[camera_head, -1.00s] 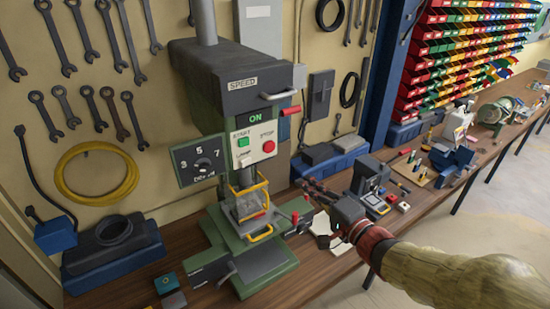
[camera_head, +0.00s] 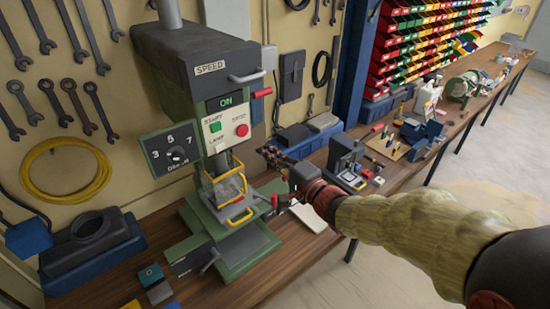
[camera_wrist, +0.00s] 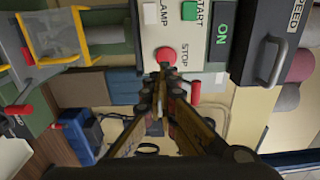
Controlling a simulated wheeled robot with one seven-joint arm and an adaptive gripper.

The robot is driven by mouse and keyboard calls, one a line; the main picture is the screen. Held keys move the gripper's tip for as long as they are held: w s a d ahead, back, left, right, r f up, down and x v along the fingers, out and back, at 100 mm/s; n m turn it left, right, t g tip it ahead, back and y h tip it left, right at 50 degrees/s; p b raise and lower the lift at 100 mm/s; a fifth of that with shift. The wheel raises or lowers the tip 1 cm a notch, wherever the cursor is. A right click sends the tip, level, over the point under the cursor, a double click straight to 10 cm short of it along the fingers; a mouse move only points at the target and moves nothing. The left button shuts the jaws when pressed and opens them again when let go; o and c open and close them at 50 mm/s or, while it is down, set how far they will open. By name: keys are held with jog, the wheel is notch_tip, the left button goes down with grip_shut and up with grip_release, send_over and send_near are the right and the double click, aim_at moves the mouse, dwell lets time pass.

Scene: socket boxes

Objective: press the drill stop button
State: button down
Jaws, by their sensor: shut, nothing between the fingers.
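The green drill press (camera_head: 198,70) stands on the bench against the wall, its display (camera_head: 225,101) reading ON. Its white panel carries a round red stop button (camera_head: 242,130) and a green start button (camera_head: 215,126). In the wrist view the stop button (camera_wrist: 166,55) sits just beyond my fingertips, under the STOP label. My gripper (camera_head: 268,153) is shut and empty, below and right of the button in the head view. In the wrist view its closed tips (camera_wrist: 163,72) nearly line up with the button; I cannot tell whether they touch it.
A red-tipped lever (camera_head: 261,93) juts from the press's right side, above my gripper. A yellow guard (camera_head: 232,188) hangs around the drill area. A smaller dark machine (camera_head: 345,152) and blue case (camera_head: 310,142) stand to the right. Wrenches and a yellow hose (camera_head: 68,172) hang left.

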aim_at(244, 135)
jog(key=p+x, duration=0.1)
jog(key=x, duration=0.7)
jog(key=shift+w, duration=0.15)
jog(key=shift+a, duration=0.1)
